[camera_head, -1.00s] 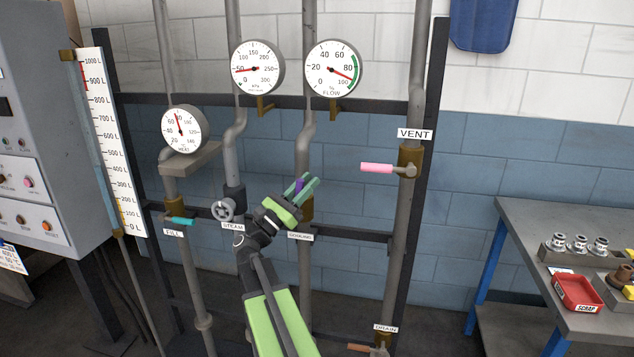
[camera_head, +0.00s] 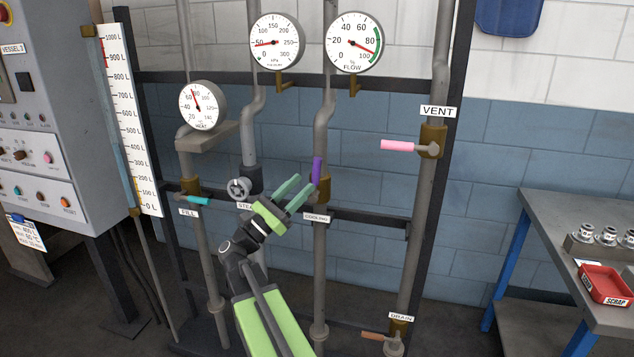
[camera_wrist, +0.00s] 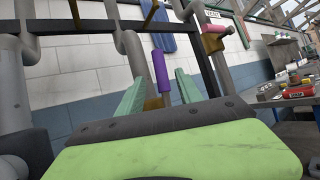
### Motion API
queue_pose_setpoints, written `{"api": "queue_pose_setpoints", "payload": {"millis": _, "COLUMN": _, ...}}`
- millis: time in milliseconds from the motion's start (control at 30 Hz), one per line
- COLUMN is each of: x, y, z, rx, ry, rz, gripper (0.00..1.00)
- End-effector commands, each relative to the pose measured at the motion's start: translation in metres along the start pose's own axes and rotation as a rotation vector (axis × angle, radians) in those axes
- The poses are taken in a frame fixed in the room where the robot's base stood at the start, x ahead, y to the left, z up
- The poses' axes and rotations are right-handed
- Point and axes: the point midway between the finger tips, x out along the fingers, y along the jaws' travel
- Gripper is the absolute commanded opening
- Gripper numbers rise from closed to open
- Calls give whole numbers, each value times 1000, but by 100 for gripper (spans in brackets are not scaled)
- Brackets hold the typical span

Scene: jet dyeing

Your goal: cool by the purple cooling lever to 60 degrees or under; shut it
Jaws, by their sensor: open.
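The purple cooling lever (camera_head: 317,171) points straight up in front of the cooling pipe, above the COOLING label (camera_head: 316,217). My gripper (camera_head: 300,190) is open and empty, just left of and below the lever's top. In the wrist view the lever (camera_wrist: 161,72) stands upright between the two teal fingers (camera_wrist: 160,90), seemingly beyond them; I cannot tell if they touch it. The round heat gauge (camera_head: 203,106) has its red needle pointing up and slightly left, just beyond the 60 mark; the exact reading is too small to tell.
A pink vent lever (camera_head: 398,145) sticks out left at the right pipe. A teal fill lever (camera_head: 198,201) and the steam handwheel (camera_head: 239,189) are left of my gripper. An orange drain lever (camera_head: 373,336) is low. A workbench (camera_head: 575,220) with a red scrap tray (camera_head: 606,286) stands right.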

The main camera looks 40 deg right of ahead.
Motion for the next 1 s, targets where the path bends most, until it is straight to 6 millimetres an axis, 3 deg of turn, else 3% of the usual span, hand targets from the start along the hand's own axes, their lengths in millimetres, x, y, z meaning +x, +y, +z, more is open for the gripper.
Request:
{"api": "queue_pose_setpoints", "payload": {"millis": 33, "x": -19, "y": -1, "z": -6, "rx": 2, "ry": 0, "rz": 2, "gripper": 42}}
{"api": "queue_pose_setpoints", "payload": {"millis": 100, "x": -37, "y": 0, "z": -6, "rx": 1, "ry": 0, "rz": 2, "gripper": 42}}
{"api": "queue_pose_setpoints", "payload": {"millis": 300, "x": -69, "y": 0, "z": -2, "rx": 0, "ry": 0, "rz": -1, "gripper": 42}}
{"api": "queue_pose_setpoints", "payload": {"millis": 667, "x": -76, "y": 0, "z": 1, "rx": -1, "ry": -1, "rz": -3, "gripper": 42}}
{"api": "queue_pose_setpoints", "payload": {"millis": 767, "x": -76, "y": -2, "z": -3, "rx": -9, "ry": 13, "rz": -9, "gripper": 31}}
{"api": "queue_pose_setpoints", "payload": {"millis": 867, "x": -78, "y": -8, "z": -33, "rx": -13, "ry": 139, "rz": -33, "gripper": 18}}
{"api": "queue_pose_setpoints", "payload": {"millis": 967, "x": -95, "y": -18, "z": -93, "rx": -18, "ry": 403, "rz": -76, "gripper": 4}}
{"api": "queue_pose_setpoints", "payload": {"millis": 1000, "x": -110, "y": -23, "z": -120, "rx": -19, "ry": 533, "rz": -95, "gripper": 0}}
